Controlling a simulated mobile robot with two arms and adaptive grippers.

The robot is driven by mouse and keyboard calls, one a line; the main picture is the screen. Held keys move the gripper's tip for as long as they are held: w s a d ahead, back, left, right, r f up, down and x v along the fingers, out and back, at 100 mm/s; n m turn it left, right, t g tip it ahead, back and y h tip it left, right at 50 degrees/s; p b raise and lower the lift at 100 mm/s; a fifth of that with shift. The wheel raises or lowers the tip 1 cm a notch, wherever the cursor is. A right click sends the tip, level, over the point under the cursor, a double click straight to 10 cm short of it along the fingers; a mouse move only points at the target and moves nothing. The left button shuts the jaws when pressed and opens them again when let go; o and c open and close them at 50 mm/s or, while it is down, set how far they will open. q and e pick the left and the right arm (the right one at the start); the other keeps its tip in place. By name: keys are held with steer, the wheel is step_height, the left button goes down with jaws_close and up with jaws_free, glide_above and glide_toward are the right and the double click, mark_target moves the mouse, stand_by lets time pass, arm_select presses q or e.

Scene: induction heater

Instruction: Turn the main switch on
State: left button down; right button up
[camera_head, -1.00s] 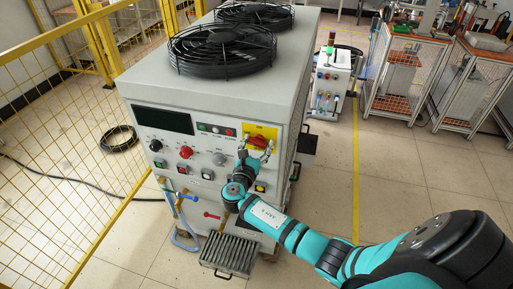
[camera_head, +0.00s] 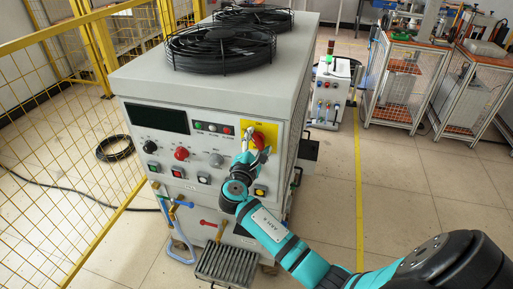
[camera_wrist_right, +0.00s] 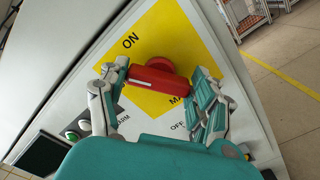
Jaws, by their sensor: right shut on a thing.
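The main switch is a red rotary handle (camera_wrist_right: 182,84) on a yellow plate (camera_wrist_right: 165,32) marked ON and OFF. In the head view, its yellow plate (camera_head: 270,130) is at the upper right of the heater's front panel. My right gripper (camera_wrist_right: 172,88) is shut on the red handle, with a finger at each end of it. The handle sits slanted relative to the plate's lettering. In the head view, my right gripper (camera_head: 255,146) partly covers the handle (camera_head: 258,140). My left gripper is not in view.
The heater cabinet (camera_head: 220,75) carries black fans (camera_head: 220,46) on top. Its panel has a dark display (camera_head: 157,118), knobs and several buttons. A yellow mesh fence (camera_head: 60,120) stands at left. Open floor (camera_head: 400,190) lies to the right.

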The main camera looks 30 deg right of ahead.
steer(key=shift+m, duration=0.3)
steer(key=o, duration=1.2)
steer(key=v, duration=1.2)
steer(key=shift+s, duration=0.1)
